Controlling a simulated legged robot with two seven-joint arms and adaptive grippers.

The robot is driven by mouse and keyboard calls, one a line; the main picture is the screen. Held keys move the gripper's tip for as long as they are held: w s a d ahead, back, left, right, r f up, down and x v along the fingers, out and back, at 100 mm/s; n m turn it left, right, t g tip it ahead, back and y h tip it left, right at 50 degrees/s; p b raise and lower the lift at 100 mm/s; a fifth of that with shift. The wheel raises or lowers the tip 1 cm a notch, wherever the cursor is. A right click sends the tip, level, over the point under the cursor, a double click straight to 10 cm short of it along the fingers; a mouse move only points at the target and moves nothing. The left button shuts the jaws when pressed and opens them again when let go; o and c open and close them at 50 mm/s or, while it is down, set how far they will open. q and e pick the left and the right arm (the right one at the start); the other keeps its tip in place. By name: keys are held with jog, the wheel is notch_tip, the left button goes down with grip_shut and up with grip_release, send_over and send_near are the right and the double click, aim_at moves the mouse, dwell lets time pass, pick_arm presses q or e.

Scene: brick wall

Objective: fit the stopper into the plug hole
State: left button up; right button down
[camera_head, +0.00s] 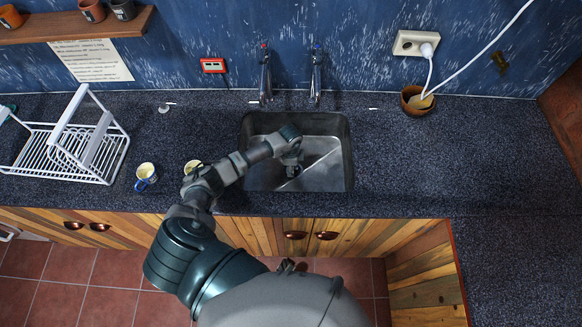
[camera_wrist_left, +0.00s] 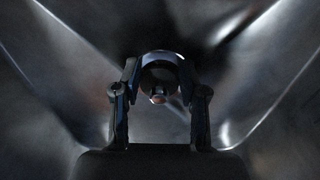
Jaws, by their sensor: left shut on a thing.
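The sink (camera_head: 325,172) is a steel basin set in the dark speckled counter. My left gripper (camera_head: 291,170) reaches down inside it, near its middle. In the left wrist view my left gripper (camera_wrist_left: 158,82) is shut on a dark, shiny round thing, which I take to be the stopper (camera_wrist_left: 160,72). The sloping steel sink walls surround it there. In the head view my wrist hides the stopper. I cannot make out the plug hole for certain; the area under the gripper is dark and covered. My right gripper is in neither view.
Two taps (camera_head: 265,75) (camera_head: 316,75) stand behind the sink. A white dish rack (camera_head: 70,150) is at the left. One mug (camera_head: 146,174) stands left of my arm, another (camera_head: 192,166) beside it. A brown pot (camera_head: 416,101) is at the back right. The right counter is clear.

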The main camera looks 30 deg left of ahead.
pick_arm(q)
jog(key=shift+s+a+f, duration=0.15)
jog(key=shift+s+f, duration=0.3)
jog(key=shift+f, duration=0.15)
dwell(0.3)
jog(key=o, duration=1.2)
jog(key=shift+f, duration=0.1)
jog(key=shift+o, duration=0.2)
jog(key=shift+w+a+f, duration=0.15)
jog(key=shift+w+a, duration=0.2)
jog(key=shift+d+r, duration=0.1)
jog(key=shift+r, duration=0.1)
jog(key=o, duration=0.5)
jog(key=shift+d, duration=0.15)
jog(key=shift+r, duration=0.1)
